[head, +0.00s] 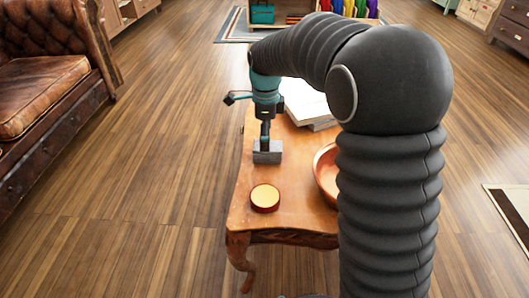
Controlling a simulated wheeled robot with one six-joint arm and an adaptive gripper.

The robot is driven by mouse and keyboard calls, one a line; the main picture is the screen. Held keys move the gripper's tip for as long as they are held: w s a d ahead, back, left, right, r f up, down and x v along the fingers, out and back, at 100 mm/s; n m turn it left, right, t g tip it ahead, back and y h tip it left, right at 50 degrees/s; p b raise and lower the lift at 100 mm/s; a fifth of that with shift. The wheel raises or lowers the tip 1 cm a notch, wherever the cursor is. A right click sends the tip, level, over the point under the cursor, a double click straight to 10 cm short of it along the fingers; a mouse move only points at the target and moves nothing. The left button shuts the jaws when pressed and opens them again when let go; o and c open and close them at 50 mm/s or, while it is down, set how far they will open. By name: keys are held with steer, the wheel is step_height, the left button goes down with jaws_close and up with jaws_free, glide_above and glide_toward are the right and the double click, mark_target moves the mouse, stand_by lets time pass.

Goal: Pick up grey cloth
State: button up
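A small grey folded-looking thing (268,157), likely the grey cloth, is on or just above the wooden table, near its left edge. My gripper (266,143) points down directly at it, and its tip meets the top of the grey thing in the head view. The fingertips are too small and dark to tell whether they are open or shut on it. I cannot tell whether the grey thing rests on the table or is held slightly above it.
The wooden table (240,205) also bears a round yellow-topped tin (265,197), a reddish-brown bowl (325,175) partly hidden by my arm, and white books or papers (305,103) behind. A brown leather sofa (45,85) stands at left. Wood floor between is clear.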

steer(key=shift+w+d+f+b, duration=0.15)
steer(key=shift+f+b, duration=0.1)
steer(key=shift+f, duration=1.15)
steer(key=shift+s+d+f+b, duration=0.1)
steer(key=shift+d+f+b, duration=0.1)
steer(key=shift+f, duration=1.15)
steer(key=c, duration=1.2)
